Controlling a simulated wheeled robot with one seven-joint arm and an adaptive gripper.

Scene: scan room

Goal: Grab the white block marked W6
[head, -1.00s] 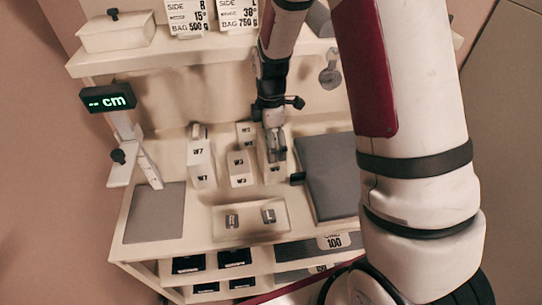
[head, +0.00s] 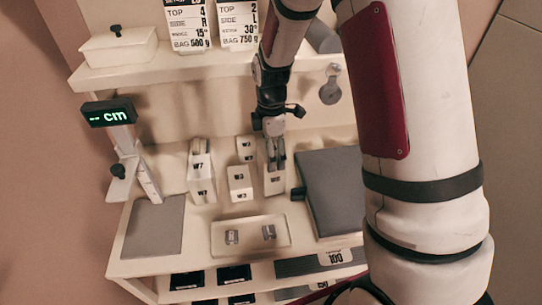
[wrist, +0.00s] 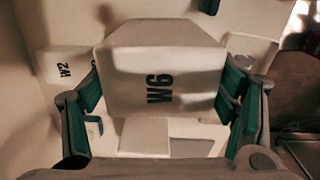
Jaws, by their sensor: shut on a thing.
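The white block marked W6 (wrist: 150,85) fills the middle of the wrist view, its label facing the camera. My gripper (wrist: 161,97) has its teal-padded fingers on both sides of it, shut on it. In the head view the gripper (head: 275,153) points down onto the white block (head: 275,183), just right of the W3 block (head: 239,183). Its label is too small to read surely there. I cannot tell whether its base touches the shelf.
A tall W7 block (head: 201,178) stands at left, and another white block (head: 246,147) behind W3. A dark grey pad (head: 335,185) lies close at right. A shallow tray (head: 222,250) with two small pieces is in front. The W2 block (wrist: 65,68) shows in the wrist view.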

